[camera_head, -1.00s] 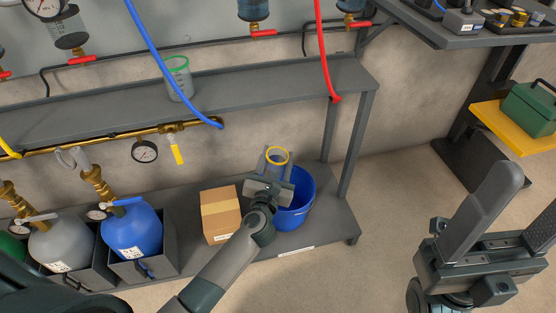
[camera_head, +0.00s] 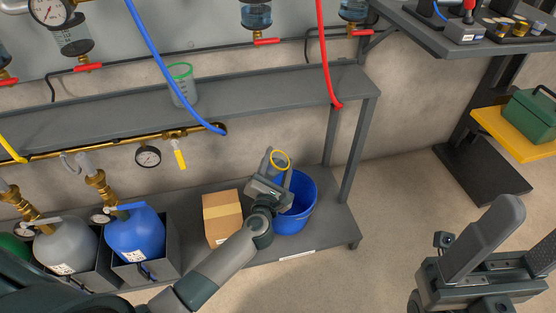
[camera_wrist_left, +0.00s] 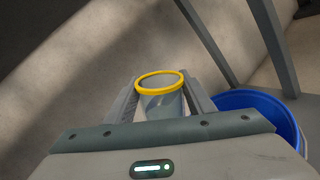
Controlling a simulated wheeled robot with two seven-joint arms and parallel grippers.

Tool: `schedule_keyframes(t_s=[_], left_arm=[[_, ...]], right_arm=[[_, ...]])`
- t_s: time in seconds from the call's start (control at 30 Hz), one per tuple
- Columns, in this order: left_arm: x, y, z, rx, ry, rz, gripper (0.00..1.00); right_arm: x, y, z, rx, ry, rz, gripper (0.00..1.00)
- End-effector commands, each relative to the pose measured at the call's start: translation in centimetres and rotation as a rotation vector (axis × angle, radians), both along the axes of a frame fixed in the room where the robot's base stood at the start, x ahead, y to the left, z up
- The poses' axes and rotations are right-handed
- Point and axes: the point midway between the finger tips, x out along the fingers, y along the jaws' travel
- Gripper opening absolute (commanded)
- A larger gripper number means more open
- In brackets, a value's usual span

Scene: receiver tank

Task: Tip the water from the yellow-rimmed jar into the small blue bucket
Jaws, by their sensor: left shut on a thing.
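The yellow-rimmed jar (camera_head: 280,159) is held in my left gripper (camera_head: 276,168), whose fingers are shut on its sides. The jar also shows in the left wrist view (camera_wrist_left: 160,84), between the left gripper's fingers (camera_wrist_left: 160,104). In the head view the jar looks slightly tilted; whether any water is in it cannot be told. The blue bucket (camera_head: 300,215) stands on the lower shelf, just right of and below the jar. In the left wrist view the bucket (camera_wrist_left: 262,100) is at the right. My right gripper (camera_head: 490,245) is open and empty at the lower right, away from the shelf.
A cardboard box (camera_head: 222,218) stands left of the bucket on the lower shelf (camera_head: 345,226). Blue and grey cylinders (camera_head: 135,232) are further left. A green-rimmed beaker (camera_head: 182,86) is on the upper shelf (camera_head: 240,95). A shelf leg (camera_head: 358,150) rises behind the bucket's right.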

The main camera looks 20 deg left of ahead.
Motion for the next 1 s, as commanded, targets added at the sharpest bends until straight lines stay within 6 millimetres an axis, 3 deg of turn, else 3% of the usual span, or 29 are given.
schedule_keyframes(t_s=[0.03, 0.67, 1.0], left_arm=[[0.1, 0.0, 0.8, 0.071, 0.008, -0.003, 0.17], [-0.1, -0.1, 0.3, 0.068, 0.01, 0.0, 0.17], [0.0, -0.2, 0.9, 0.174, 0.025, 0.0, 0.17]], right_arm=[[0.1, -0.1, 0.0, -0.011, 0.023, -0.008, 0.67], [0.1, -0.1, 0.4, -0.006, 0.014, -0.005, 0.67], [0.1, -0.1, 2.3, -0.006, 0.014, -0.005, 0.67]])
